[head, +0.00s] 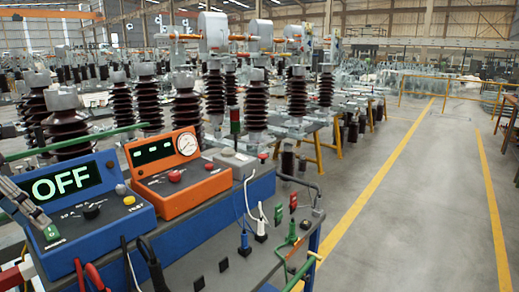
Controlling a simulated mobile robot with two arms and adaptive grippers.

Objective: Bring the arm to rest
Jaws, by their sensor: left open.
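My left gripper (32,211) comes in at the left edge, in front of the blue tester box. Its dark grey fingers are open and nothing shows between them; part of it is cut off by the frame. The blue tester box (125,222) has a dark screen (65,183) that reads OFF in green letters. A green button (52,232) on its front panel lies just beyond the fingertips; I cannot tell whether they touch it. My right gripper is not in view.
An orange tester (205,187) with a round gauge stands right of the blue box on the bench (225,255). Cables, clips and a small grey box (235,162) are there too. Several brown insulators stand behind. The floor (425,200) at right is clear between yellow lines.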

